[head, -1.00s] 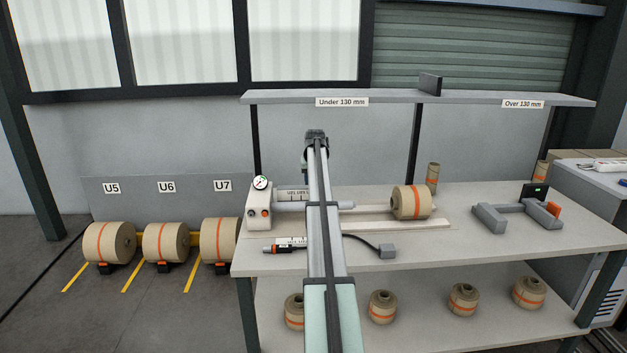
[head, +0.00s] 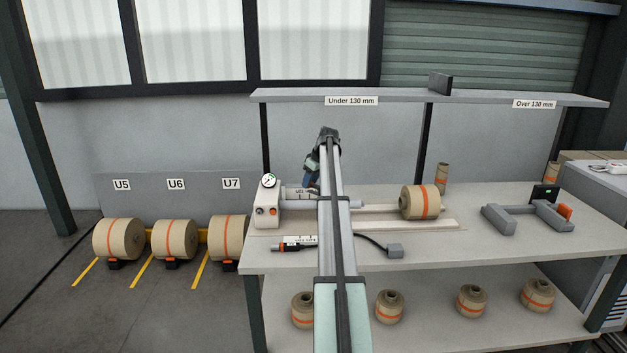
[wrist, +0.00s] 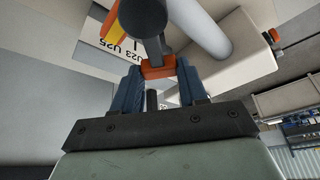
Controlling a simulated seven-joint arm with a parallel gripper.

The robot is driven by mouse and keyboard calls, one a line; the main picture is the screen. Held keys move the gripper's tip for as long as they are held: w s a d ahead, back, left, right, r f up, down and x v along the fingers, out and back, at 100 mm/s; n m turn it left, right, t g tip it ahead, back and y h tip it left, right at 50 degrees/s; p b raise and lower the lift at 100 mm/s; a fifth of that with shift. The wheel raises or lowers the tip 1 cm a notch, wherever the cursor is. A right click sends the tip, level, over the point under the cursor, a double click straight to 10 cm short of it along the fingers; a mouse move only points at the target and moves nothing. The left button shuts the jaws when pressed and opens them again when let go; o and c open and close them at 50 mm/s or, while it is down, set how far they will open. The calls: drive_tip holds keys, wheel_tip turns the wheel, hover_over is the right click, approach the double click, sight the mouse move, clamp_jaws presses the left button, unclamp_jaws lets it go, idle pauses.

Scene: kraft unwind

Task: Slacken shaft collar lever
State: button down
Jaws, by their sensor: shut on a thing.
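In the wrist view my gripper (wrist: 159,75) has its two blue fingers closed on a small orange block, which I take to be the tip of the collar lever (wrist: 158,68). A dark grey arm joins this tip to a dark rounded part (wrist: 143,16), probably the shaft collar. Beside it runs a pale shaft (wrist: 203,28). In the head view my gripper (head: 311,177) is at the white unwind unit (head: 267,205), left of my arm. My arm hides the collar and lever there.
A kraft roll (head: 420,202) sits on the bench right of my arm. A grey cradle (head: 500,220) stands farther right. A shelf (head: 390,97) spans above the bench.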

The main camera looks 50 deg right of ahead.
drive_tip(key=shift+s+a+n+y, duration=0.15)
drive_tip(key=shift+a+n+y, duration=0.25)
drive_tip(key=shift+n, duration=0.55)
drive_tip(key=shift+s+a+n+y, duration=0.1)
drive_tip(key=shift+a+n+y, duration=0.3)
drive_tip(key=shift+n, duration=0.55)
drive_tip(key=shift+a, duration=0.15)
drive_tip(key=c, duration=0.6)
unclamp_jaws()
drive_tip(key=v, duration=1.4)
drive_tip(key=shift+w, duration=0.15)
drive_tip(key=shift+a+f, duration=0.1)
